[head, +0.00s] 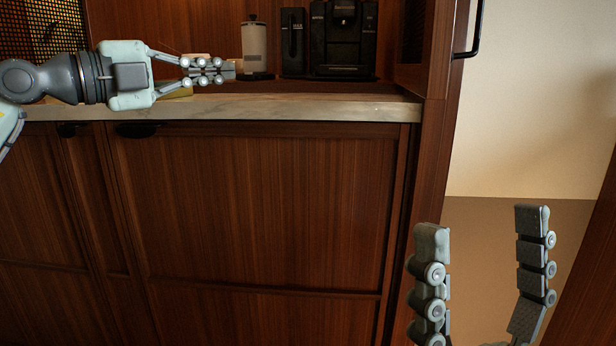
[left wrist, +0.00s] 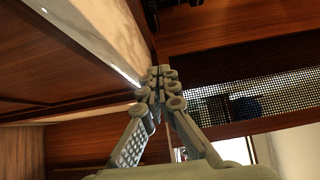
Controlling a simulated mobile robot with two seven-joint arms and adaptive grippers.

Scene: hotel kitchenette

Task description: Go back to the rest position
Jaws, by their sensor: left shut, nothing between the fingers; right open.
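My left gripper (head: 232,70) reaches in from the left in the head view, level with the counter top and in front of the items standing on it. Its fingers are shut with nothing between them. The closed fingers also show in the left wrist view (left wrist: 160,76). My right gripper (head: 488,222) stands at the lower right of the head view, fingers pointing up and wide apart. It is open and empty, right of the cabinet.
A stone counter (head: 290,108) runs above wooden cabinet doors (head: 250,210). On it stand a pale canister (head: 254,46) and a black coffee machine (head: 343,40). A yellowish item (head: 176,90) is partly hidden behind my left gripper. A door handle (head: 470,40) juts out at upper right.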

